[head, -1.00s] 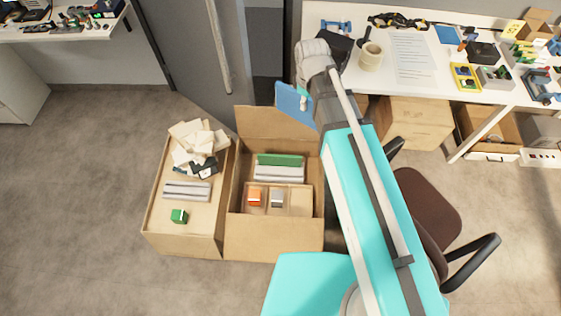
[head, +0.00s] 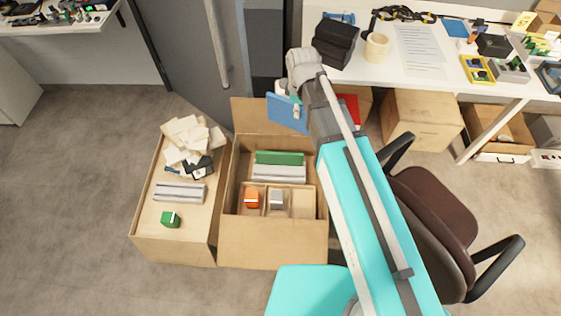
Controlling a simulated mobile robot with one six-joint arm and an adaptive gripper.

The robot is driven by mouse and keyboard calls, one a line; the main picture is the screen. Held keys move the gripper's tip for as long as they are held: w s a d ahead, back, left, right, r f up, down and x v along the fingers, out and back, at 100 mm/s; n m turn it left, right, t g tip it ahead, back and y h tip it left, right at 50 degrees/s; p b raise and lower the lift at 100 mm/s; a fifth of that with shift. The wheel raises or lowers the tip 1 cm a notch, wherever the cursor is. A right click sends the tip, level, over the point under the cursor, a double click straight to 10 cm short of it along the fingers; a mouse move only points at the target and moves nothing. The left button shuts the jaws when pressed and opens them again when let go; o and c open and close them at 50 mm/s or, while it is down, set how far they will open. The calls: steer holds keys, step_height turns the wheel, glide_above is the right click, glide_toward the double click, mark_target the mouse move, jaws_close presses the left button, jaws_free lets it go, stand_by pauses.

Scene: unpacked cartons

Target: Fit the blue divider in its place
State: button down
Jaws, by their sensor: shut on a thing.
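The blue divider (head: 287,113) is a flat, tilted panel held in the air by my gripper (head: 296,107), which is shut on its upper right part. In the picture it overlaps the raised back flap of an open carton (head: 272,245); its height above the carton is hard to tell. Inside the carton, a green panel (head: 280,158) stands at the back beside grey ribbed pieces (head: 279,174). In front are compartments with an orange block (head: 251,198), a grey block (head: 276,200) and, at the right, bare cardboard (head: 303,205). The fingertips are small and partly hidden.
A second carton (head: 172,246) stands left, its top holding pale scraps (head: 190,136), a grey ribbed piece (head: 179,192) and a green block (head: 170,219). A cluttered white bench (head: 418,73) is behind right. A chair (head: 430,210) stands right of my arm.

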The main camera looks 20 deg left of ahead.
steer(key=w+a+f+n+b, duration=0.1)
steer(key=a+f+n+b, duration=0.1)
steer(key=f+b, duration=1.4)
steer(key=w+a+f+n+b, duration=0.1)
steer(key=a+f+b, duration=0.4)
steer(key=f+b, duration=1.2)
steer(key=shift+a+f+n, duration=0.15)
steer(key=shift+f+n, duration=0.4)
steer(key=shift+n, duration=0.25)
steer(key=shift+f, duration=0.1)
steer(key=shift+f+b, duration=2.15)
steer(key=shift+b, duration=0.15)
steer(key=shift+f+b, duration=2.3)
steer(key=shift+f, duration=0.05)
steer(key=c, duration=0.6)
jaws_free()
steer(key=shift+r, duration=0.1)
steer(key=shift+o, duration=0.2)
steer(key=shift+s, duration=0.1)
